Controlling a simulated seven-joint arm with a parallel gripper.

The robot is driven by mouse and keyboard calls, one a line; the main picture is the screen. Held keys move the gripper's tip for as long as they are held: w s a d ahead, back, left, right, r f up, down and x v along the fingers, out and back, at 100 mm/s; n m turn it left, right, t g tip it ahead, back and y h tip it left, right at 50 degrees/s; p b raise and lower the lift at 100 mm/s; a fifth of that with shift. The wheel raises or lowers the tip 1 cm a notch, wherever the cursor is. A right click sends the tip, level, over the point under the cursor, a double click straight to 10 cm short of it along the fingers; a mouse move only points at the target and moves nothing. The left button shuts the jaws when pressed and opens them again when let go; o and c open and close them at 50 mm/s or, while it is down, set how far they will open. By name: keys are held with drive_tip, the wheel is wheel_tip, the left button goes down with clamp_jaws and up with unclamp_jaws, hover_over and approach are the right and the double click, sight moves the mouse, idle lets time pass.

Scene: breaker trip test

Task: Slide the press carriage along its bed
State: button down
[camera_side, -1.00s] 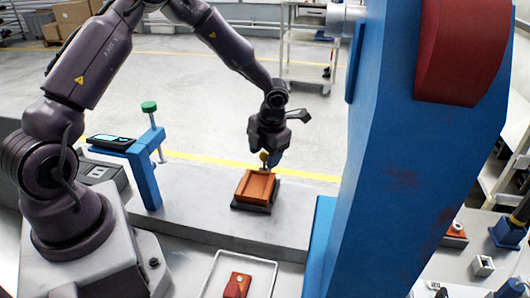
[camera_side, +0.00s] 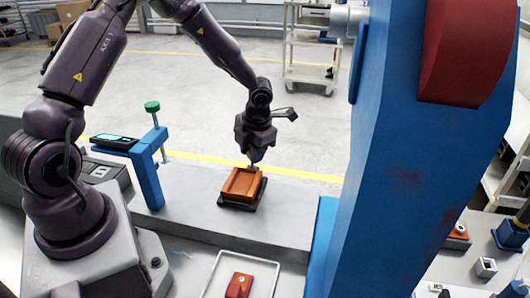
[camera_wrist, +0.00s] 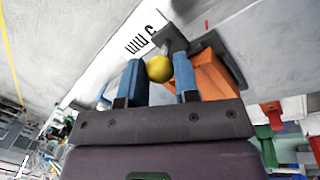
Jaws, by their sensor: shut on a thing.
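The press carriage (camera_side: 240,187) is an orange block with a recessed top on a dark base plate. It sits on the grey bed (camera_side: 185,212) in the side view, left of the blue press frame (camera_side: 400,170). My gripper (camera_side: 254,160) points down at the carriage's far edge. In the wrist view, my gripper (camera_wrist: 160,77) has its blue fingers either side of a yellow ball knob (camera_wrist: 159,68) and is shut on it. The orange carriage (camera_wrist: 212,75) shows beside the right finger there. The knob's lower part is hidden.
A blue bracket (camera_side: 148,178) with a green-topped screw (camera_side: 152,106) stands left of the carriage. A white tray (camera_side: 208,285) holding a red-orange piece (camera_side: 239,286) lies in front. The bed between bracket and carriage is clear.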

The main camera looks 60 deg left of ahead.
drive_tip(key=s+a, duration=1.3)
drive_tip(key=shift+s, duration=0.2)
drive_tip(key=shift+a, duration=0.15)
drive_tip(key=c, duration=0.9)
unclamp_jaws()
drive_tip(key=shift+o, duration=0.2)
